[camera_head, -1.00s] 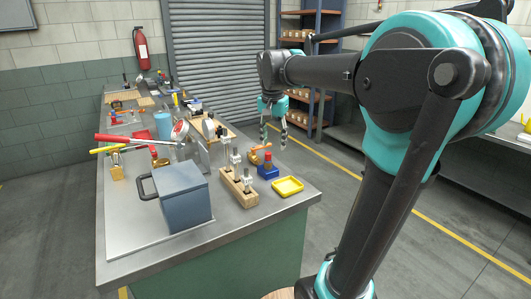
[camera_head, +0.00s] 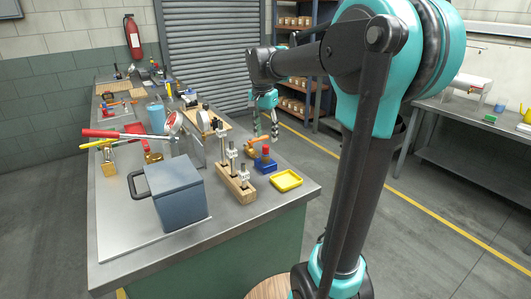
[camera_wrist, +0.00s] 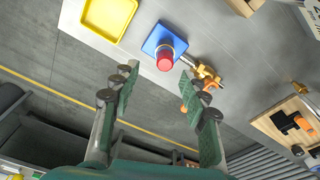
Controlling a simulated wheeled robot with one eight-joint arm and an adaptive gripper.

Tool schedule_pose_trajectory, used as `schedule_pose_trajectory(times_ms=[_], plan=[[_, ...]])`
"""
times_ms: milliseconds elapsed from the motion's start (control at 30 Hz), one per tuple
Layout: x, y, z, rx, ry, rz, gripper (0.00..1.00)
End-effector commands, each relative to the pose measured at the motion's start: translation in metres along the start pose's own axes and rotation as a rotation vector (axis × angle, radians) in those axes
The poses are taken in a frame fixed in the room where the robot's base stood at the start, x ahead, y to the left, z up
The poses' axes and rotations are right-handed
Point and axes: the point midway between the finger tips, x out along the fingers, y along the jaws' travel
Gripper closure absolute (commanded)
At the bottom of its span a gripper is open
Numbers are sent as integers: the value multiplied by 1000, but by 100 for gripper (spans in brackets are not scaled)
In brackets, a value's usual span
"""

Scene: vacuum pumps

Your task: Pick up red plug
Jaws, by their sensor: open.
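The red plug (camera_head: 266,150) stands upright on a small blue block (camera_head: 265,166) near the right edge of the bench. My gripper (camera_head: 266,134) is open and empty, with its fingers pointing down near the plug in the head view. In the wrist view the red plug (camera_wrist: 165,61) shows end-on over the blue block (camera_wrist: 158,38), just past the gap between my open fingertips (camera_wrist: 158,90). No finger visibly touches the plug.
A yellow tray (camera_head: 287,181) lies just in front of the blue block. An orange-brown valve-like fitting (camera_wrist: 205,75) sits close beside it. A wooden stand with metal posts (camera_head: 235,187) and a blue-grey box (camera_head: 178,195) stand to the left. The bench edge is close on the right.

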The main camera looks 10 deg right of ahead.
Motion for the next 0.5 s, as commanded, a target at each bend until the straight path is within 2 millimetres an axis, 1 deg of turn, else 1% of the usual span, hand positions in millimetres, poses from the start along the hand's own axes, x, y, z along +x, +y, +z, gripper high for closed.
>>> schedule_pose_trajectory(times_ms=[33, 267, 433, 500], plan=[[5, 0, 0, 0, 0, 0, 55], [19, -2, 0, -1, 0, 0, 55], [44, -8, -1, -1, 0, 0, 55], [53, -8, -1, -1, 0, 0, 55]])
